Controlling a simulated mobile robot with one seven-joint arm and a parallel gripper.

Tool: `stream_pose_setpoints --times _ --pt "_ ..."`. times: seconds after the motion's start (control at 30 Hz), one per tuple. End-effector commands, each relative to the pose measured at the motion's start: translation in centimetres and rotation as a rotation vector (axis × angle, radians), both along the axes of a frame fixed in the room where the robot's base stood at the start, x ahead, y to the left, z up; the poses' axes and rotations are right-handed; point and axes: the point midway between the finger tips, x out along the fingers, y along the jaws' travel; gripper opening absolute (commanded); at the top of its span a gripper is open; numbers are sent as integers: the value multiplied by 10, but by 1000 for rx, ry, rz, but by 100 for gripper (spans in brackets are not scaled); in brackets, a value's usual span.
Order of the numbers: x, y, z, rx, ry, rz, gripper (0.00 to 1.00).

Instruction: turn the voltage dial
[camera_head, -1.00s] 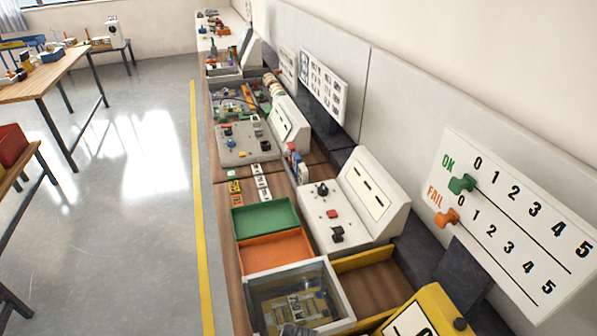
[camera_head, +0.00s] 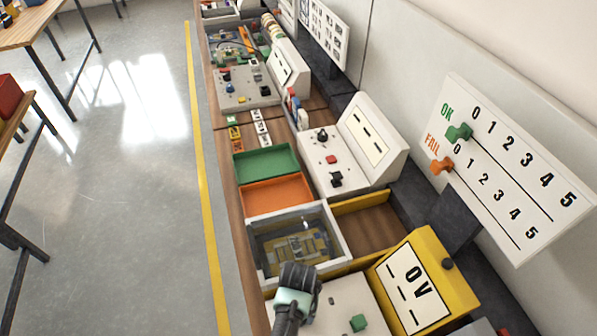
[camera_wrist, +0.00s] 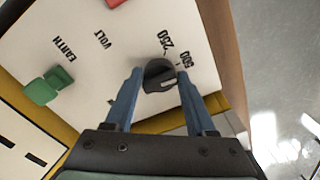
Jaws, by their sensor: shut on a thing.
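The voltage dial (camera_wrist: 157,72) is a black round knob on a white panel, beside printed 250 and 500 marks in the wrist view. My gripper (camera_wrist: 159,76) has its two blue fingers on either side of the dial, shut on it. In the head view my gripper (camera_head: 297,285) is at the bottom over the panel's left part and hides the dial. The yellow tester (camera_head: 448,270) has a screen reading 0V. A green switch (camera_wrist: 43,88) sits by the word EARTH, and it also shows in the head view (camera_head: 358,322).
A grey-walled box (camera_head: 340,236) holding a circuit board lies just beyond the panel. Orange (camera_head: 275,193) and green (camera_head: 266,162) trays lie farther along the bench. An OK/FAIL counting board (camera_head: 510,165) stands at the right. A red part (camera_wrist: 117,3) shows at the wrist view's top edge.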

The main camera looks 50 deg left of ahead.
Motion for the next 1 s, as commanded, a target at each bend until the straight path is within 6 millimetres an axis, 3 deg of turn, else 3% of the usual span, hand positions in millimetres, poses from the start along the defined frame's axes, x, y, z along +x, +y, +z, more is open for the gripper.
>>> stream_pose_setpoints --times 0.73,0.77,0.87,1.0 --pt "1 1 1 3 -3 88 0" --pt "1 1 1 3 -3 88 61" --pt "1 1 1 3 -2 87 79" --pt "1 1 0 2 -1 87 81"
